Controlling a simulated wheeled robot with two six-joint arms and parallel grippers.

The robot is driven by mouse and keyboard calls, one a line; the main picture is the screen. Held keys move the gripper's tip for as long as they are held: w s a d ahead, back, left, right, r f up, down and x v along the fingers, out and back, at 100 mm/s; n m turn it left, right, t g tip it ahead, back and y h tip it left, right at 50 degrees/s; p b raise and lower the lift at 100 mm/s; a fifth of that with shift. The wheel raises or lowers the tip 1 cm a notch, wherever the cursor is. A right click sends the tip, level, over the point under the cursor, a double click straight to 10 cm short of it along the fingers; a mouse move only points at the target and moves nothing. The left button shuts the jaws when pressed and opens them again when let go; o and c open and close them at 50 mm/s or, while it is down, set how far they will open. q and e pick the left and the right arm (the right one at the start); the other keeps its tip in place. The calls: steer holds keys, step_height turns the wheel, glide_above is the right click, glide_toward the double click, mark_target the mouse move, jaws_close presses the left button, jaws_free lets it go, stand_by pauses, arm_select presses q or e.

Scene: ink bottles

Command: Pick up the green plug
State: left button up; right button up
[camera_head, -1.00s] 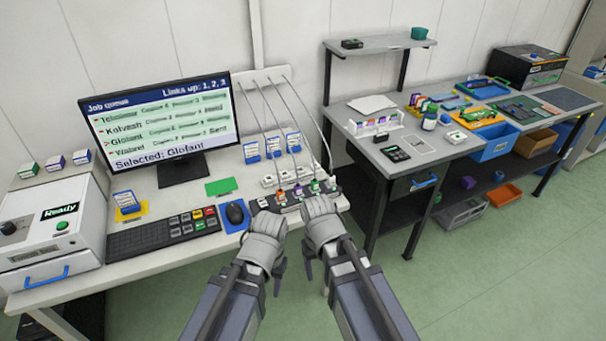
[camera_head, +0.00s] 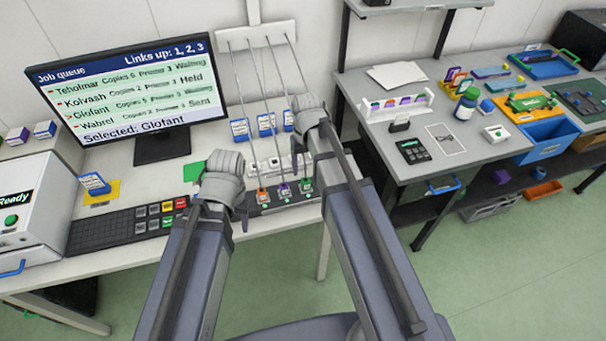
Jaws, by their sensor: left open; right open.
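The green plug (camera_head: 306,187) stands upright in the right end of a dark socket strip (camera_head: 273,203), with a grey cable rising from it. A purple plug (camera_head: 284,189) and an orange plug (camera_head: 262,195) stand to its left in the same strip. My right gripper (camera_head: 302,145) is open above and beyond the green plug in the picture, apart from it; its hand covers part of the green plug's cable. My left gripper (camera_head: 232,200) is open, left of the orange plug, over the front of the desk. Its fingers are mostly hidden behind its hand.
A monitor (camera_head: 124,95) and a keyboard (camera_head: 118,231) are on the left of the desk. Cables hang from a white wall bracket (camera_head: 256,35). A second table (camera_head: 385,146) stands to the right.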

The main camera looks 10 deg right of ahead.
mark_target(306, 180)
steer(key=shift+s+a+f+b, duration=0.15)
steer(key=shift+f+b, duration=0.1)
steer(key=shift+b, duration=0.1)
steer(key=shift+f+b, duration=0.8)
steer(key=shift+f, duration=0.05)
step_height(306, 180, down, 6)
steer(key=b, duration=0.5)
steer(key=shift+r+b, duration=0.15)
steer(key=shift+b, duration=0.2)
steer(key=shift+r, duration=0.1)
jaws_close()
